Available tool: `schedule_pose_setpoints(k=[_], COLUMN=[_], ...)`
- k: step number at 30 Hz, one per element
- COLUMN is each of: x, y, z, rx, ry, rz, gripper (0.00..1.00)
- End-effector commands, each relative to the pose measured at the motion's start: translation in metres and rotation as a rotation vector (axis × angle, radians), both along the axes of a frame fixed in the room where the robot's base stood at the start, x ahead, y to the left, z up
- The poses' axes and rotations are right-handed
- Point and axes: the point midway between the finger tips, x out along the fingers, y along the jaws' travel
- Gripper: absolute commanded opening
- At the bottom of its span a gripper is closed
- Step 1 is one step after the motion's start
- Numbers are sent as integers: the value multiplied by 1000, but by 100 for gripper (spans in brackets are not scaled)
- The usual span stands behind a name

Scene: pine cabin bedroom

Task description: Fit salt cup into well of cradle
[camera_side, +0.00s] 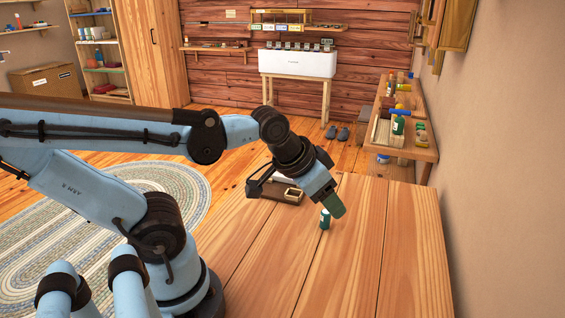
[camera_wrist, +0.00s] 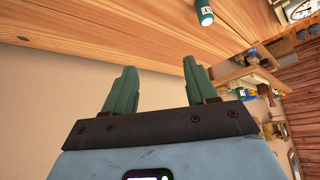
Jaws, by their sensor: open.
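A wooden holder (camera_side: 292,195) with a light-rimmed opening, likely the cradle, sits near the table's far left edge, partly hidden by my arm. My gripper (camera_wrist: 155,82) is open, with nothing between its green fingers. In the side view, my gripper (camera_side: 334,205) is just above and right of the cup; contact is unclear.
The wooden table (camera_side: 350,270) is bare in front and to the right. A wall runs along the right. A side shelf (camera_side: 428,153) with bottles stands beyond the table. A round white dial (camera_wrist: 302,10) shows at the wrist view's upper right.

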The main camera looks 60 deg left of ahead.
Motion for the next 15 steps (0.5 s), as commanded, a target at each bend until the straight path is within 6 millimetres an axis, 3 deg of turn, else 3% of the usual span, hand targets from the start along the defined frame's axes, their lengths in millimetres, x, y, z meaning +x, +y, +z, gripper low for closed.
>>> schedule_pose_setpoints(k=[7,15], x=[25,50], y=[32,73], z=[8,2], rx=[23,8], ry=[171,367], rz=[17,10], gripper=[57,57])
